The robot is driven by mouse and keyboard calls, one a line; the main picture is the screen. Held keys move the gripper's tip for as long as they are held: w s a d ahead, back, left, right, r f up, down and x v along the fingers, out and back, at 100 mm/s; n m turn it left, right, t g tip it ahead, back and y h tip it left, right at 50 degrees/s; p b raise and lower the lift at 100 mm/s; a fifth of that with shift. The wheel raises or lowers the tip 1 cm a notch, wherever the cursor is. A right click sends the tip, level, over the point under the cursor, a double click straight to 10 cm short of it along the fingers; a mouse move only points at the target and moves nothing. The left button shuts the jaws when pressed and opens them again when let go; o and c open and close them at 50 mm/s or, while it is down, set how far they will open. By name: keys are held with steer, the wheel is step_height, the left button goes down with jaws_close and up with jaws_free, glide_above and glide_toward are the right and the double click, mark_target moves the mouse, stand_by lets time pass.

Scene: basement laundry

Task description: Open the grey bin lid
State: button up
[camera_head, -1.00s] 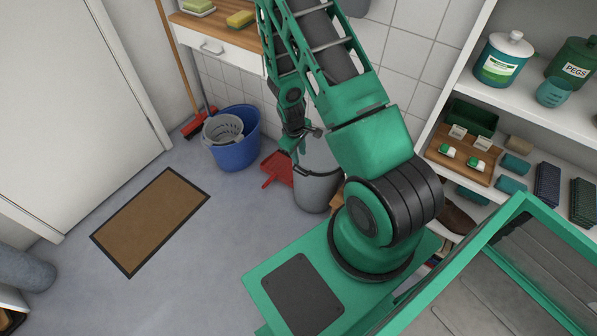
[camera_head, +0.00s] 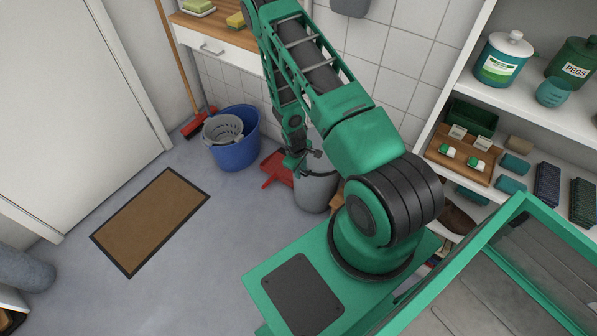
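The grey bin (camera_head: 314,194) stands on the floor below my arm, in front of the tiled wall. Its dark rim shows, but my arm covers much of its top, so I cannot tell the lid's exact position. My gripper (camera_head: 300,168) is at the left side of the bin's top, close to the rim. I cannot tell whether it touches the lid. The fingers are small and partly hidden, so their opening is unclear.
A blue bucket (camera_head: 238,152) with a grey basket and a red dustpan (camera_head: 277,168) stand left of the bin. White shelves (camera_head: 448,103) with jars and boxes are at the right. The floor around the brown mat (camera_head: 150,222) is clear.

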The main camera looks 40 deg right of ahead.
steer(key=shift+f, duration=0.25)
jaws_close()
steer(key=shift+a, duration=0.1)
stand_by(1.2)
